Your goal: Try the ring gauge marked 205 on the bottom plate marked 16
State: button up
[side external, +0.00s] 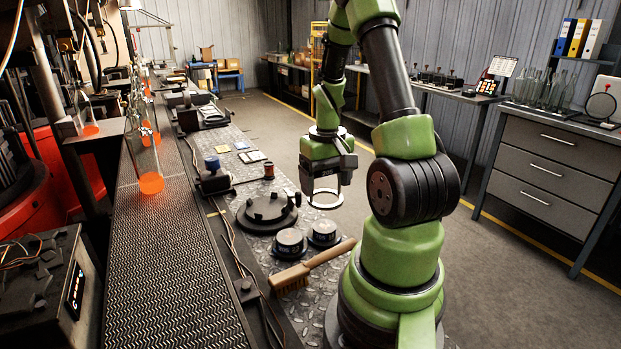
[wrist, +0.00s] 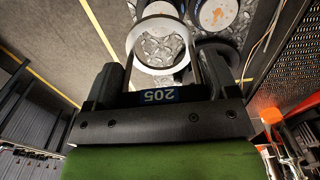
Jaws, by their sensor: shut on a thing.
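My gripper (side external: 325,180) is shut on the ring gauge (side external: 325,207), a bright metal ring. In the wrist view the gauge's ring (wrist: 160,70) hangs out ahead of the jaws, and its blue label (wrist: 157,96) reads 205, upside down. The gripper is in the air above the right part of the bench. Two small round dark plates stand side by side on the bench, a left one (side external: 290,243) and a right one (side external: 323,234), lower in the picture than the ring. I cannot read a 16 on either. The ring is apart from both.
A larger dark round fixture (side external: 268,215) with raised posts lies behind the small plates. A wooden-handled brush (side external: 310,265) lies in front of them. A conveyor (side external: 170,255) with glowing bottles runs along the left. A drawer cabinet (side external: 550,165) stands at the right.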

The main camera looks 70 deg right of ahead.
send_over(325, 226)
jog(key=shift+f, duration=2.7)
jog(key=shift+f, duration=1.8)
dwell(0.4)
notch_tip(325, 226, up, 20)
jog(key=shift+f, duration=0.25)
jog(key=w+a+n, duration=0.5)
jog(key=w+a, duration=0.1)
jog(key=a, duration=0.5)
jog(key=w+a+n, duration=0.4)
jog(key=w+a, duration=0.3)
jog(key=a, duration=0.4)
jog(key=shift+s+d+f, duration=0.1)
jog(key=shift+f, duration=2.45)
